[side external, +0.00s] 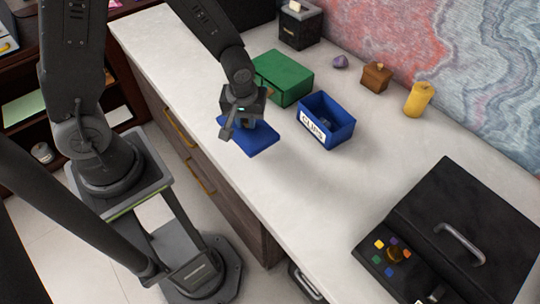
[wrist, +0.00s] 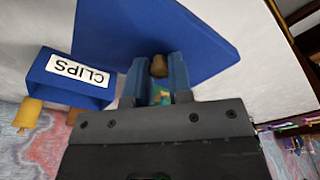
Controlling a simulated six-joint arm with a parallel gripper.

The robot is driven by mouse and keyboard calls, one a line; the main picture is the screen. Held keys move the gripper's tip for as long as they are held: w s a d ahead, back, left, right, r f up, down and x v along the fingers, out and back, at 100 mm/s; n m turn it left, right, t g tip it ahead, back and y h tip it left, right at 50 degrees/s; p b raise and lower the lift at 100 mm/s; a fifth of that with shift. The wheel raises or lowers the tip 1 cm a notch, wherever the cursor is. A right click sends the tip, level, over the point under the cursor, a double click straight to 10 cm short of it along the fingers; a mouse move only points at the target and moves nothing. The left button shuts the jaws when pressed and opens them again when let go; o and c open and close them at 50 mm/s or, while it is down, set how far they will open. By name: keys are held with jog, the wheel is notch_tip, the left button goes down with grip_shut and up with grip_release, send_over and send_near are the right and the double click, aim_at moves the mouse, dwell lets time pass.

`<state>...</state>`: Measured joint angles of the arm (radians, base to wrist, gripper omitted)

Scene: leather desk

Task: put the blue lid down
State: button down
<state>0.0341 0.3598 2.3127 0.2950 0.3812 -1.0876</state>
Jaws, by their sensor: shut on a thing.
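The blue lid (side external: 252,141) is a flat square plate near the left edge of the white desktop, left of the blue box. My gripper (side external: 243,121) is above it, shut on its small brown knob (wrist: 159,66). In the wrist view, the lid (wrist: 150,30) spreads out beyond the fingers of my gripper (wrist: 158,76). I cannot tell whether the lid touches the desktop. The blue box (side external: 342,132) is open at the top and has a CLIPS label; it also shows in the wrist view (wrist: 90,92).
A green box (side external: 287,79) stands close behind the lid. A black box (side external: 299,27), purple stone (side external: 340,62), brown box (side external: 376,77) and yellow cylinder (side external: 418,99) stand along the wall. A black case (side external: 470,220) lies at front right. Desktop before the blue box is clear.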

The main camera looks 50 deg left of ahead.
aim_at(270, 142)
jog(key=d+f, duration=0.1)
jog(key=d, duration=0.1)
jog(key=w+d+f, duration=0.1)
jog(key=d+f, duration=0.2)
jog(key=d, duration=0.2)
jog(key=shift+w+f, duration=0.15)
jog(key=shift+w, duration=0.1)
jog(key=shift+d+f, duration=0.15)
jog(key=shift+f, duration=1.9)
jog(key=shift+f, duration=0.1)
jog(key=c, duration=1)
grip_release()
jog(key=shift+c, duration=0.2)
